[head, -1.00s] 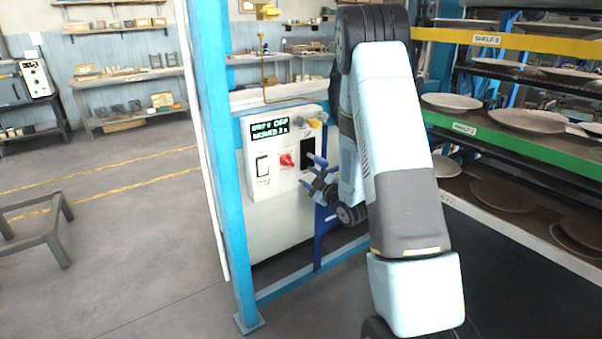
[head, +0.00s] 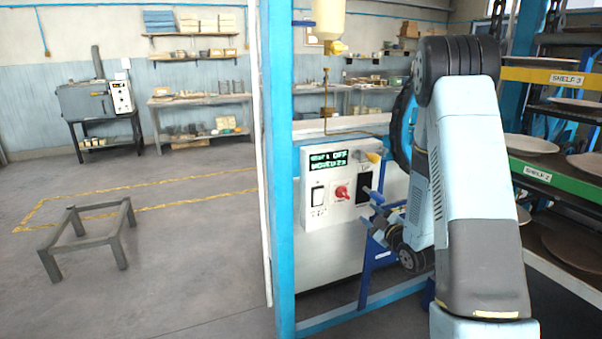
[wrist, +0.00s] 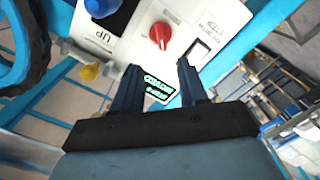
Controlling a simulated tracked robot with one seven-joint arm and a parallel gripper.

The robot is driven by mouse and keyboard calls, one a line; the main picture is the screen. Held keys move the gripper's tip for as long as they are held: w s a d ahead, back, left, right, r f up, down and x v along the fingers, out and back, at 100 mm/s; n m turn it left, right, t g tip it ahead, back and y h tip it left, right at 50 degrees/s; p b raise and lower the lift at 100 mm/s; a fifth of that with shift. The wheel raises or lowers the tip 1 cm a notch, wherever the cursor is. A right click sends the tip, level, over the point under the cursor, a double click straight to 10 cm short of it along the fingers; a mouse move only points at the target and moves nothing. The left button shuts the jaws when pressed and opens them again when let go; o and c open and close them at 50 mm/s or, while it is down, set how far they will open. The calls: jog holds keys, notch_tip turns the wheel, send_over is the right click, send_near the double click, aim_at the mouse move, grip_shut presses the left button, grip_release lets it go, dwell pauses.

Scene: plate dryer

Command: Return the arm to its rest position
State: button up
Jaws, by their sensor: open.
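My arm stands at the right of the head view. My gripper (head: 372,214) is in front of the lower right of the white control panel (head: 313,228). It also shows in the wrist view (wrist: 158,70), with its two fingers apart and nothing between the tips. The panel carries a red knob (head: 341,192), a switch (head: 318,196) and a lit display (head: 328,159) with green text ending in "OFF". In the wrist view, the red knob (wrist: 160,36) lies just beyond the fingertips, apart from them as far as I can tell. The display (wrist: 160,86) shows between the fingers.
A blue post (head: 280,180) stands left of the panel. The dryer rack with a green shelf edge (head: 555,184) and plates (head: 530,144) is at right, close to my arm. A low grey stand (head: 88,240) is on the open floor at left. Wall shelves are far back.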

jog(key=s+r+m+g+h, duration=0.3)
jog(key=s+r+m, duration=0.1)
jog(key=r, duration=0.4)
jog(key=s+r+m+g+h, duration=0.25)
jog(key=s+r, duration=0.25)
jog(key=r, duration=0.3)
jog(key=s+a+r+m+g, duration=0.1)
jog(key=s+r+m+g, duration=0.1)
jog(key=s, duration=0.6)
jog(key=s+a+r+m+g, duration=0.1)
jog(key=s+a+r+m, duration=0.1)
jog(key=s, duration=0.7)
jog(key=s+a+r+m+g, duration=0.2)
jog(key=s, duration=0.7)
jog(key=shift+r+g, duration=0.35)
